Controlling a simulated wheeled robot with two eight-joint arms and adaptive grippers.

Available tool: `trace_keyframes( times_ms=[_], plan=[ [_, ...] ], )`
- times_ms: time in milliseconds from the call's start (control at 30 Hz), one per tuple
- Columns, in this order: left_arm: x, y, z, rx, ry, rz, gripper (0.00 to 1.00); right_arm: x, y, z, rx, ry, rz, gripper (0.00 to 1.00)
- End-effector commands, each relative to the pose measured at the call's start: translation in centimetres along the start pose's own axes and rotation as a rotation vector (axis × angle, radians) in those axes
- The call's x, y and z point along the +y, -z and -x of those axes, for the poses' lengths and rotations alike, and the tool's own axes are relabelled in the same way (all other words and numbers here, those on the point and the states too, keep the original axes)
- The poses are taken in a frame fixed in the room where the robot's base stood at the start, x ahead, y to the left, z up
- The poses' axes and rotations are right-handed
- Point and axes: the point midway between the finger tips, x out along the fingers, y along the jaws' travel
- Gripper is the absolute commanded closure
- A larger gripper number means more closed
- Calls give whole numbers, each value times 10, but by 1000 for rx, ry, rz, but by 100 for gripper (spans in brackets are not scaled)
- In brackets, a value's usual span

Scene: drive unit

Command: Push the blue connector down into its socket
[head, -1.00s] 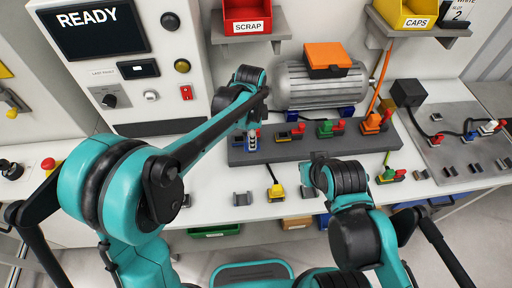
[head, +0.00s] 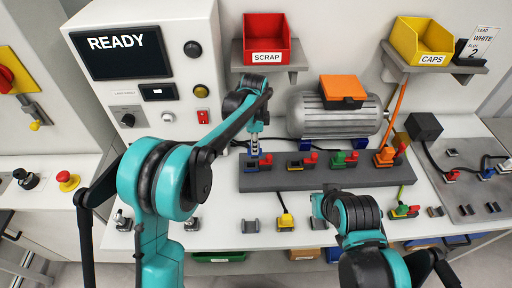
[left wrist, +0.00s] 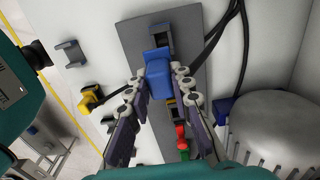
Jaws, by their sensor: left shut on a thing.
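The blue connector (left wrist: 158,76) sits between the fingertips of my left gripper (left wrist: 160,84) in the left wrist view. The fingers are closed on its sides. In the head view my left gripper (head: 255,148) points down over the left end of the grey strip (head: 330,178), with a bit of blue (head: 251,163) and a red lever (head: 266,159) below it. A dark socket part (left wrist: 159,40) shows right beside the connector in the left wrist view. How deep the connector sits is hidden. My right gripper (head: 317,204) is in front of the strip, its fingers unclear.
Several coloured connectors, including a green one (head: 340,158) and an orange one (head: 385,156), stand along the strip. A yellow connector (head: 285,221) lies in front. A motor (head: 340,120) stands behind. Dark cables (left wrist: 218,40) run beside the strip.

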Motion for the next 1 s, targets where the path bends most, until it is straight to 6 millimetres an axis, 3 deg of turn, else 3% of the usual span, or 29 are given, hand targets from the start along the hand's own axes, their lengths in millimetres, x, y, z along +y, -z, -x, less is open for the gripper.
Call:
trace_keyframes(
  times_ms=[633,1000],
  plan=[
    [-7,-13,-19,0,0,1,100,0,-8,-11,0,0,0,100],
    [-7,-14,-20,0,0,0,100,0,-8,-11,0,0,0,100]
  ],
)
